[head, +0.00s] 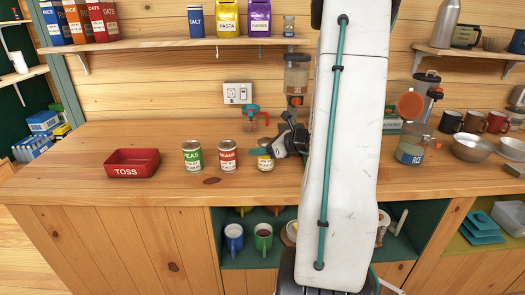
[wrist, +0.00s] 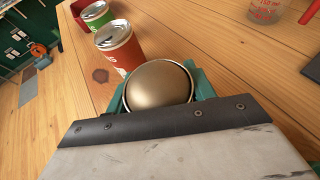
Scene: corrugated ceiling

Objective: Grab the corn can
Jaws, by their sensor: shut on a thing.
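The corn can (head: 265,160), with a yellow and white label, stands on the wooden counter to the right of the red beans can (head: 227,156). My gripper (head: 267,152) is shut on it from the right side. In the wrist view the can's round metal top (wrist: 158,88) sits between the teal fingers of my gripper (wrist: 160,95). Its label is partly hidden by the fingers. I cannot tell any gap between the can and the counter.
A green peas can (head: 192,158) and a red bin marked TOSS (head: 132,163) stand further left. A dispenser (head: 296,75) hangs behind my gripper. The counter's front strip is clear.

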